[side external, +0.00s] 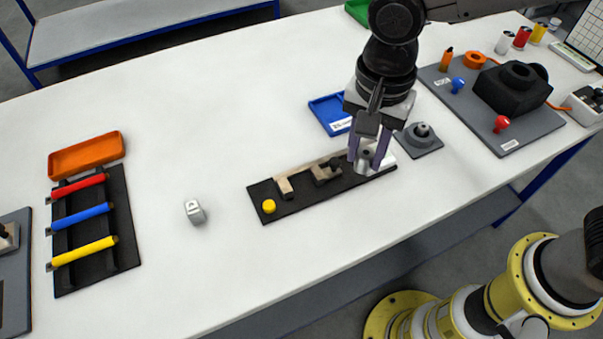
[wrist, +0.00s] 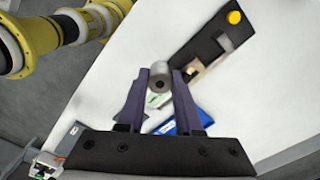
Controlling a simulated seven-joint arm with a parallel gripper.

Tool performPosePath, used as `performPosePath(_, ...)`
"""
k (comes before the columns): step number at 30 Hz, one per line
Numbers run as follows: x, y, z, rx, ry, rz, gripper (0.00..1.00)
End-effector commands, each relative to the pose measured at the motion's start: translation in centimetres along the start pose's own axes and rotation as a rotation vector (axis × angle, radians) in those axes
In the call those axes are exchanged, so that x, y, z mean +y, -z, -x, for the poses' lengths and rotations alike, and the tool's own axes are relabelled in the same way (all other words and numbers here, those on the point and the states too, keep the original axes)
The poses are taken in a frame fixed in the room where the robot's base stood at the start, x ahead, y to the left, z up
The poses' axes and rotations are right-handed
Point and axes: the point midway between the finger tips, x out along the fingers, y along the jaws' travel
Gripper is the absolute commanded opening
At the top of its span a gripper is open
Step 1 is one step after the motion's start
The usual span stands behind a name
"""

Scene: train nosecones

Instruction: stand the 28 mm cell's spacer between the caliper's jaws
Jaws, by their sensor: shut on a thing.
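My gripper (side external: 367,158) is shut on a grey metal cylinder with a central hole, the spacer (side external: 365,164), held upright over the right end of the caliper's black base. In the wrist view the spacer (wrist: 160,78) sits between the two fingertips (wrist: 160,84). No size marking on it is legible. The caliper (side external: 300,199) lies on the table, with beige jaws (side external: 284,187) and a yellow knob (side external: 268,206) at its left end. In the wrist view its base (wrist: 212,48) is up and right of the spacer. I cannot tell whether the spacer touches the base.
A blue tray (side external: 327,108) is behind, and a grey plate with a round post (side external: 420,138) is right. A rack of coloured rods (side external: 84,222) and an orange tray (side external: 86,155) stand left.

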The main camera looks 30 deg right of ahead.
Motion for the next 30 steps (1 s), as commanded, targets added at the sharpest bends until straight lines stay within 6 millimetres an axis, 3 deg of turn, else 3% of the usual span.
performPosePath(6, -4.9, -0.2, -2.2, 0.0, 0.0, -0.002, 0.0)
performPosePath(13, -8.4, -0.3, -5.9, 0.0, -0.001, -0.003, 0.0)
performPosePath(23, -10.3, -0.4, -8.1, 0.0, 0.002, -0.003, 0.0)
performPosePath(30, -10.5, -0.4, -11.1, 0.0, -0.001, -0.003, 0.0)
